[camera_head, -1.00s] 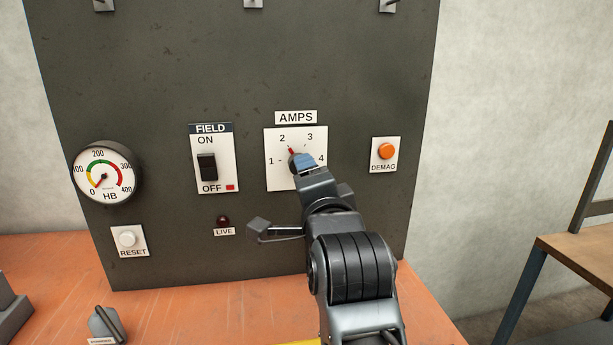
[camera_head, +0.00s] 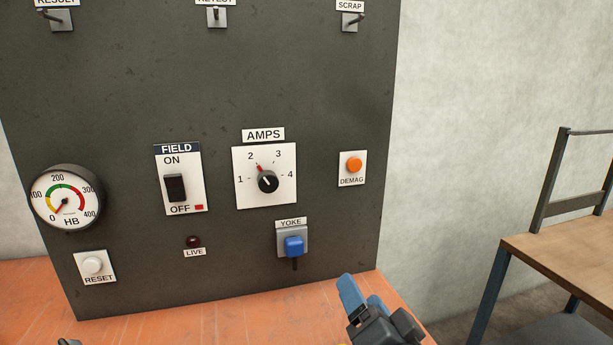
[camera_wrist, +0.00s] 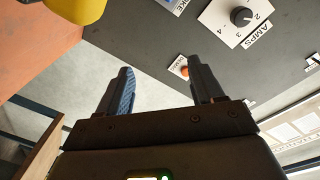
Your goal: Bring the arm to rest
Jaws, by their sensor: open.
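My gripper (camera_head: 365,297) is low at the front right of the dark panel (camera_head: 230,85) in the head view, apart from the panel and its controls. Its blue-padded fingers also show in the wrist view (camera_wrist: 160,90), spread apart with nothing between them. The AMPS knob (camera_head: 267,181) is in full view, its red mark near 2. It also shows at the top of the wrist view (camera_wrist: 241,16). The FIELD switch (camera_head: 175,187) is on the panel left of the knob.
The panel also carries the HB gauge (camera_head: 66,197), RESET button (camera_head: 93,266), LIVE lamp (camera_head: 193,241), blue YOKE plug (camera_head: 293,246) and orange DEMAG button (camera_head: 354,164). Hooks line its top. An orange bench (camera_head: 190,320) lies below. A wooden-topped table (camera_head: 560,255) stands at the right.

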